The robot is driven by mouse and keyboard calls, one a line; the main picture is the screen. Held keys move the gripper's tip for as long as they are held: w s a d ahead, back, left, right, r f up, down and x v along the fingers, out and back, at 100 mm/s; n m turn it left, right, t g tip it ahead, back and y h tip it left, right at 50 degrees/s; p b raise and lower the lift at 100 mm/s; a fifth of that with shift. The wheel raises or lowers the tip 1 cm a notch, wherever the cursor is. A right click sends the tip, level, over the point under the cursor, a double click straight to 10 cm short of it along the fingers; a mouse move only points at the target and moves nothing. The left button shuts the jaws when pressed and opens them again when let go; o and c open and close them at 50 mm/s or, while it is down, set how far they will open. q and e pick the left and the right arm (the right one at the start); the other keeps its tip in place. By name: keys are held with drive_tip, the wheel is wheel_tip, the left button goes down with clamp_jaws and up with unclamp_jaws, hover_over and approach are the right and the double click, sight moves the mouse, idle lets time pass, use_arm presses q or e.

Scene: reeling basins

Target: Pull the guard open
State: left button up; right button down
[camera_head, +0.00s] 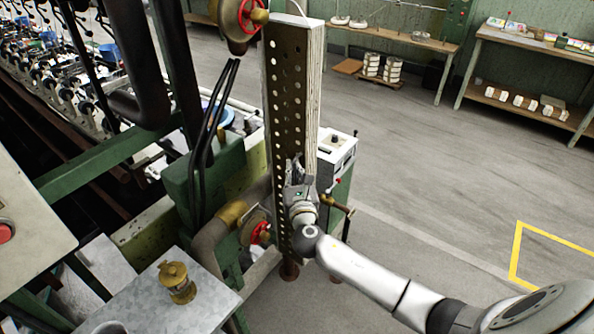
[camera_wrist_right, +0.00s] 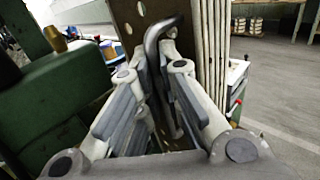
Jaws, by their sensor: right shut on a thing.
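The guard (camera_head: 289,75) is a tall, upright brown metal panel with rows of holes and a pale, ribbed side edge. In the right wrist view, the guard (camera_wrist_right: 128,22) stands behind my fingers. A grey bent handle (camera_wrist_right: 155,35) shows on its face. My right gripper (camera_head: 297,172) is at the lower part of the guard, its arm coming from the lower right. In the wrist view, the right gripper (camera_wrist_right: 160,65) has its two fingers on either side of the handle, shut on it. My fingers hide part of the handle. My left gripper is not in view.
Red handwheels (camera_head: 240,18) with pipes stand close left of the guard. A white-topped box (camera_head: 338,150) stands behind the guard. The floor (camera_head: 430,150) to the right is clear.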

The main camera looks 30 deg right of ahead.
drive_tip(key=c, duration=1.9)
unclamp_jaws()
drive_tip(key=shift+o, duration=0.2)
drive_tip(key=shift+s, duration=0.3)
drive_tip(key=v, duration=1.1)
drive_tip(key=shift+s, duration=0.2)
drive_tip(key=shift+a, duration=0.1)
